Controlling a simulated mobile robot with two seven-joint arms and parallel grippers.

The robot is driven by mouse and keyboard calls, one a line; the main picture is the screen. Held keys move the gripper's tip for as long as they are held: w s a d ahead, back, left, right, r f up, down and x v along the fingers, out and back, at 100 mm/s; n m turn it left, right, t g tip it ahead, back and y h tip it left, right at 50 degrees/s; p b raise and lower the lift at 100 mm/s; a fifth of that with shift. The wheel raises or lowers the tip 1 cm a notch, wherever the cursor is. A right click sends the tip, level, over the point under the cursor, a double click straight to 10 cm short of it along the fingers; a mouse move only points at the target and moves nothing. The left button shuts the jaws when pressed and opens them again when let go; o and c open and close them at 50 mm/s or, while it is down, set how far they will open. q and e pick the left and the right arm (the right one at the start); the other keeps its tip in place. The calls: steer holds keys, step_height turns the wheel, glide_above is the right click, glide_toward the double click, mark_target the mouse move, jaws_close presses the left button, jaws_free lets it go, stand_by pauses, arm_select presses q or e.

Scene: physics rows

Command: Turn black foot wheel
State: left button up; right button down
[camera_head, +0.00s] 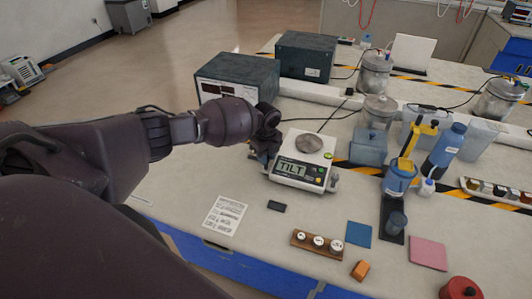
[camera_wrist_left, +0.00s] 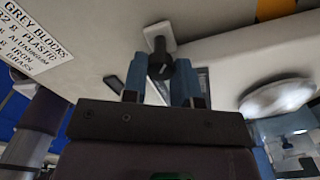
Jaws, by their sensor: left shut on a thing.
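The balance (camera_head: 303,160) stands on the bench, and its display reads TILT. A round metal pan (camera_head: 309,143) is on its top; the pan also shows in the wrist view (camera_wrist_left: 275,97). My left gripper (camera_head: 262,152) is at the balance's left side. In the wrist view its two blue fingers (camera_wrist_left: 160,76) are closed on the black foot wheel (camera_wrist_left: 160,62), one on each side. A pale foot tab (camera_wrist_left: 158,34) shows just beyond the wheel. In the head view my gripper hides this wheel. Another foot (camera_head: 333,182) sticks out at the balance's right. My right gripper is not in view.
A printed sheet (camera_head: 225,214) and a small dark block (camera_head: 277,206) lie in front of the balance. A wooden weight holder (camera_head: 317,244) is nearer the front edge. A dark instrument box (camera_head: 238,77) stands behind my gripper. A blue container (camera_head: 368,147) is to the right.

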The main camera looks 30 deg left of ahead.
arm_select(q)
steer(key=shift+n+p, duration=0.5)
steer(key=shift+n, duration=0.6)
steer(key=o, duration=0.9)
steer(key=shift+o, duration=0.2)
step_height(320, 180, up, 11)
steer(key=shift+f, duration=0.1)
